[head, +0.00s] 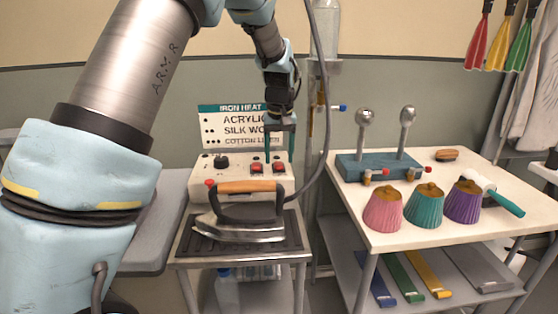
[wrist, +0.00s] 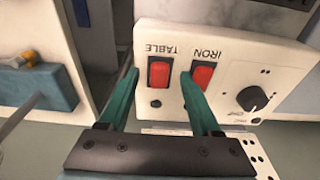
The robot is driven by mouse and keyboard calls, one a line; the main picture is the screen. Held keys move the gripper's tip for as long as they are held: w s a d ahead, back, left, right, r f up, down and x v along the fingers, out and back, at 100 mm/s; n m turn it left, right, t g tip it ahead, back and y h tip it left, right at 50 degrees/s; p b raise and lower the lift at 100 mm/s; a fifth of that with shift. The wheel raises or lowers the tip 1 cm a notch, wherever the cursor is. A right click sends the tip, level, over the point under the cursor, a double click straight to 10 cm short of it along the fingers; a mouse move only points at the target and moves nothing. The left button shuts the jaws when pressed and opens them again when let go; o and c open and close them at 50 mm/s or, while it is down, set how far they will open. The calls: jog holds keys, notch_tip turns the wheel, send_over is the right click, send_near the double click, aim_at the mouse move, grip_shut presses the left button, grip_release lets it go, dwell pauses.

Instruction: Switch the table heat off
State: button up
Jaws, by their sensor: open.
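The white control panel (head: 230,163) stands behind the iron and carries two red rocker switches. The TABLE switch (wrist: 158,75) is at the left in the upside-down wrist view; in the head view it is the right-hand one (head: 278,168). The IRON switch (wrist: 202,77) sits beside it, and also shows in the head view (head: 256,168). My gripper (wrist: 158,78) is open and empty, its green fingers pointing at the panel. In the wrist view the TABLE switch appears between the fingertips, and the right finger overlaps the IRON switch's edge. I cannot tell whether the fingers touch the panel.
A black knob (wrist: 251,98) is on the same panel. The iron (head: 245,212) with a wooden handle rests on the dark board in front. A hose curves just right of my gripper. A white cart (head: 390,238) with levers and coloured cups stands to the right.

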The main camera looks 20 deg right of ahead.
notch_tip(320, 180, up, 9)
jog(key=s+b, duration=0.1)
jog(key=shift+a+b, duration=0.2)
jog(key=shift+b, duration=0.15)
jog(key=s+a+f+n, duration=0.1)
jog(key=a+f, duration=0.2)
jog(key=a, duration=0.7)
jog(key=a+f+n, duration=0.1)
jog(key=a+f, duration=0.2)
jog(key=a, duration=0.8)
jog(key=s+a+f, duration=0.2)
jog(key=s+a, duration=0.2)
jog(key=s+a+f, duration=0.2)
jog(key=s+a, duration=0.2)
jog(key=a, duration=0.1)
jog(key=s+a+f, duration=0.2)
jog(key=s+a, duration=0.2)
jog(key=shift+a+f, duration=0.15)
jog(key=shift+a, duration=0.25)
